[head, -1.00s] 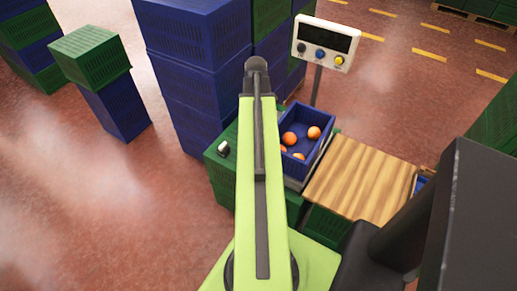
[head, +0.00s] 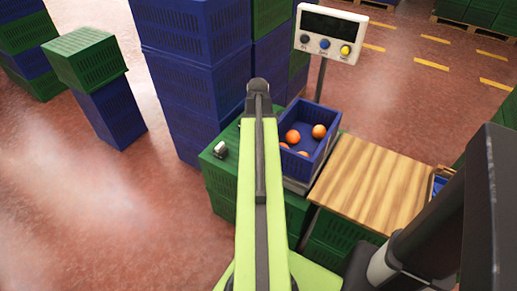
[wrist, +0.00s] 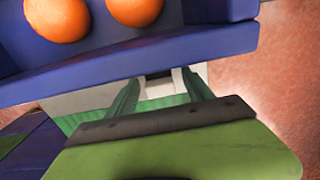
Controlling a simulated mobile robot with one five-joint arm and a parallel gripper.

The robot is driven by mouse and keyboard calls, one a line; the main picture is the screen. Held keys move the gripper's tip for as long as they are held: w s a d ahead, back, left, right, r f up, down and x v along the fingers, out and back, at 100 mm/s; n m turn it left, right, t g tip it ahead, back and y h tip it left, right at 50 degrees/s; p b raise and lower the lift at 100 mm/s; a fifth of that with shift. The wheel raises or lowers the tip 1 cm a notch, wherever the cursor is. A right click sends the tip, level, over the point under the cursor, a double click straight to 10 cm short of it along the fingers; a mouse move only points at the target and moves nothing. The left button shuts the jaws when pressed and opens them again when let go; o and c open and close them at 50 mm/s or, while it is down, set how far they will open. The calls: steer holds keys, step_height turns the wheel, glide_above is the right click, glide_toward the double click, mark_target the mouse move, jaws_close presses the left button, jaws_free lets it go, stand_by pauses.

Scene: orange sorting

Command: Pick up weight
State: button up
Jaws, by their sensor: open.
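The weight is a small silvery metal piece (head: 220,150) on top of a green crate (head: 222,176), left of my lime-green arm in the head view. I cannot make it out in the wrist view. My gripper (wrist: 160,77) is open in the wrist view, its two green fingers apart. It is beside the outer wall of a blue crate (wrist: 150,55) holding oranges. A pale surface with a dark patch shows between the fingers, and no held object is seen. In the head view I cannot make out the gripper.
The blue crate of oranges (head: 330,150) sits on a scale with a display (head: 328,32) on a post. A wooden board (head: 372,188) lies to its right. Tall blue crate stacks (head: 190,70) stand behind the weight. Open red floor (head: 80,210) lies at left.

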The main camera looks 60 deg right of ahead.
jaws_close()
stand_by(0.4)
steer(key=shift+r, duration=0.15)
step_height(320, 180, up, 10)
steer(key=p, duration=1)
steer(key=shift+p, duration=0.3)
